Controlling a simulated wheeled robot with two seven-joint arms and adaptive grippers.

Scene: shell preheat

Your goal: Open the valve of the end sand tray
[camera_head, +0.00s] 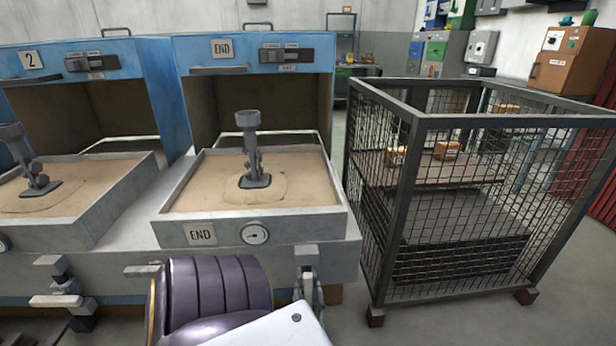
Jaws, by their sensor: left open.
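The end sand tray (190,233) is a grey tray of sand with an END plate and a round gauge on its front. A grey column with a cup-like top (249,132) stands in its sand. The end tray's valve (305,252) appears as a grey block below the front rim, right of the gauge. My left gripper (308,283) is open, close below and in front of that block. I cannot tell whether it touches the valve. My purple and white arm hides much of the area below the tray. My right gripper is not in view.
A second sand tray (120,212) stands at left, under a blue cabinet marked 2, with a similar valve block and pale handle (55,300) below. A wire mesh cage cart (405,210) holding small boxes stands close on the right. Open floor shows between bench and cart.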

